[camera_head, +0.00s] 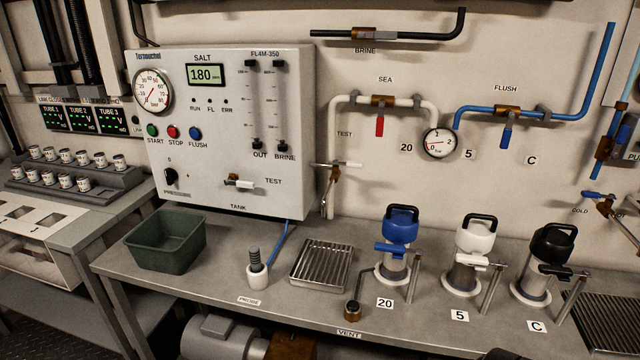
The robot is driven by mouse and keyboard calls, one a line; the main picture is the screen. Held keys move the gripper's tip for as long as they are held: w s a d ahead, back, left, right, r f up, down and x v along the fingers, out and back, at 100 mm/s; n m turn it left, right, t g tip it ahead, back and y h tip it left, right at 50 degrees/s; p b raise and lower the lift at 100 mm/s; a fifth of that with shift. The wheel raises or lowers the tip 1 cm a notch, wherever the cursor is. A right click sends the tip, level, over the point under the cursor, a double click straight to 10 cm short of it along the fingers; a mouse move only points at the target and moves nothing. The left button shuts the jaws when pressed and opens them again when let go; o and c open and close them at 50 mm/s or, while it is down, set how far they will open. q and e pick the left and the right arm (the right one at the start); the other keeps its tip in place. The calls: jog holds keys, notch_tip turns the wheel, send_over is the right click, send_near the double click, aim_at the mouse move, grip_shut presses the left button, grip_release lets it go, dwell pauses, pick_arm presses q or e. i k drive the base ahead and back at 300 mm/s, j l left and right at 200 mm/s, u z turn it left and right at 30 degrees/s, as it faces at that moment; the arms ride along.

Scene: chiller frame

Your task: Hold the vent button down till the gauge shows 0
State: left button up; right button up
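The vent button (352,309) is a small dark-topped brass cap on the bench's front edge, just above the VENT label (348,333). A thin bent pipe runs from it to the blue-topped filter housing (401,230). Nothing touches the button. A small round gauge (440,142) sits on the wall pipe between the SEA and FLUSH valves; its needle is too small to read surely. A larger white dial (152,90) with a red needle is on the control panel. Neither of my grippers can be made out in this view.
A white-topped housing (472,238) and a black-topped one (549,249) stand right of the blue one. A metal drip tray (322,264), a probe holder (257,272) and a green bin (165,240) stand to the left. Bench space left of the button is clear.

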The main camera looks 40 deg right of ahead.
aim_at(353, 305)
jog(key=z, duration=1.65)
